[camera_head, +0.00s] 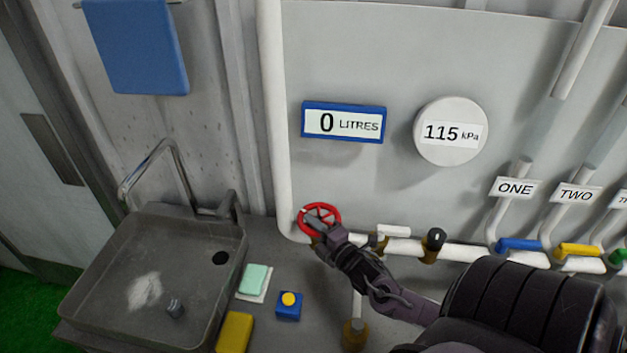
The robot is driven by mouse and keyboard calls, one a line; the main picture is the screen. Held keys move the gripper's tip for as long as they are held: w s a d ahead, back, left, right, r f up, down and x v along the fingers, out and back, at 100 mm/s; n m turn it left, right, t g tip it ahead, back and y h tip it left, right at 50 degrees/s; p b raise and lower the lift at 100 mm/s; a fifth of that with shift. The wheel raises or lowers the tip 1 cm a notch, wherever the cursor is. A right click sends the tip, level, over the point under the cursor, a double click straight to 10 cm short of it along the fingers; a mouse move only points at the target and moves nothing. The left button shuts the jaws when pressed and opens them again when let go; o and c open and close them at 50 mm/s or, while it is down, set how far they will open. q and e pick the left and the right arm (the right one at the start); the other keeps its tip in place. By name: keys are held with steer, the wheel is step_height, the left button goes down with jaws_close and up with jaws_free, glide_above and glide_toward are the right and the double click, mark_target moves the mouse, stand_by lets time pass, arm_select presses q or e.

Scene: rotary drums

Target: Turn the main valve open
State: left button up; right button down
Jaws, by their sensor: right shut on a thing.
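The main valve is a red round handwheel (320,211) low on the panel, at the bend of the white pipe. My right gripper (316,226) reaches in from the lower right and is shut on the wheel's near rim. The fingers and wrist hide part of the wheel and the fitting behind it. The blue-framed display (343,122) reads 0 LITRES, and the round gauge (450,132) reads 115 kPa. My left gripper is not in view.
A grey sink (150,270) with a tap stands at the left. A green soap bar (256,278), a yellow sponge (234,332) and a blue button box (289,306) lie beside it. Blue (519,244) and yellow (578,250) handles sit under labels ONE and TWO.

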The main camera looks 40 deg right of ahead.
steer(key=c, duration=1.7)
jaws_free()
steer(key=shift+w+d+r, duration=0.1)
steer(key=shift+r, duration=0.05)
steer(key=o, duration=0.3)
steer(key=shift+w, duration=0.1)
steer(key=shift+o, duration=0.2)
steer(key=s+b, duration=0.2)
steer(key=s, duration=0.6)
steer(key=shift+a, duration=0.25)
steer(key=shift+w, duration=0.1)
